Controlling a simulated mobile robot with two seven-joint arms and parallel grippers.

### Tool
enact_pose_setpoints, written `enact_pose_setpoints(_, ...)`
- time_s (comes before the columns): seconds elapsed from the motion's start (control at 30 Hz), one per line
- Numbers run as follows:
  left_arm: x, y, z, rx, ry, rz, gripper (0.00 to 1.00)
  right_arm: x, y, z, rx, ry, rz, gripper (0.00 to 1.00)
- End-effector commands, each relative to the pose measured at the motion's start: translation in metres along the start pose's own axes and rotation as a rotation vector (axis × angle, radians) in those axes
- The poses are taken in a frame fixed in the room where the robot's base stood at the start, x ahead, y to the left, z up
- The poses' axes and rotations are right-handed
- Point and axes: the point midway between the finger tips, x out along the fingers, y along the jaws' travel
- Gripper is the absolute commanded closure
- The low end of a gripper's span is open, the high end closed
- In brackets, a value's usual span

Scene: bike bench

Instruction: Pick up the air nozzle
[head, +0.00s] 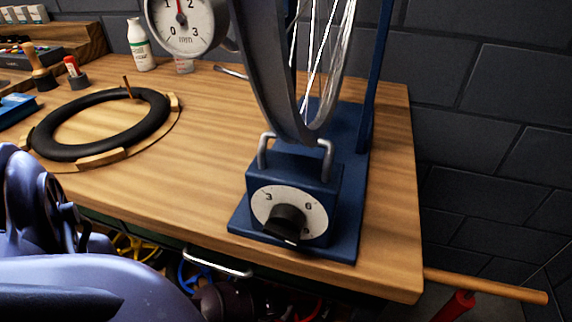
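I cannot make out an air nozzle for certain. A red tapered object (457,306) hangs under a wooden peg (495,286) that sticks out past the bench's right end. Its lower part is cut off by the bottom edge of the head view, and I cannot tell whether it is the nozzle. Pale blue links of my own arm fill the lower left, in front of the bench edge. I see no fingertips of either gripper.
A blue truing stand base (345,205) with a numbered dial (290,212) and wheel stands on the bench's right part. A black tyre (152,125) lies on a wooden ring at left. A white bottle (140,45) stands behind. An open drawer with coloured items is below.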

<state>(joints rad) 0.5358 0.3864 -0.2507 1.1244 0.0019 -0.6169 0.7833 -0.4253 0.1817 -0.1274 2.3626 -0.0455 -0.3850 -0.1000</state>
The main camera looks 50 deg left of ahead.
Motion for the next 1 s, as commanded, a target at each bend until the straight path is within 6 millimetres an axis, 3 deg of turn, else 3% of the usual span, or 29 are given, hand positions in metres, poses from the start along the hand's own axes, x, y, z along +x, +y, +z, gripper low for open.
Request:
enact_pose_setpoints(0.3,0.0037,0.0008,-0.0027,-0.001,0.004,0.002,0.38,0.0,0.0009,-0.0084,-0.012,0.022,-0.001,0.08)
enact_pose_setpoints(0.7,0.0037,0.0009,-0.0024,-0.001,0.003,0.002,0.96,0.0,-0.0009,-0.0023,0.0,0.008,0.002,0.08)
enact_pose_setpoints(1.0,-0.0022,0.0014,-0.0066,-0.001,0.007,0.003,0.96,-0.0008,0.0001,-0.0071,0.008,0.017,0.007,0.08)
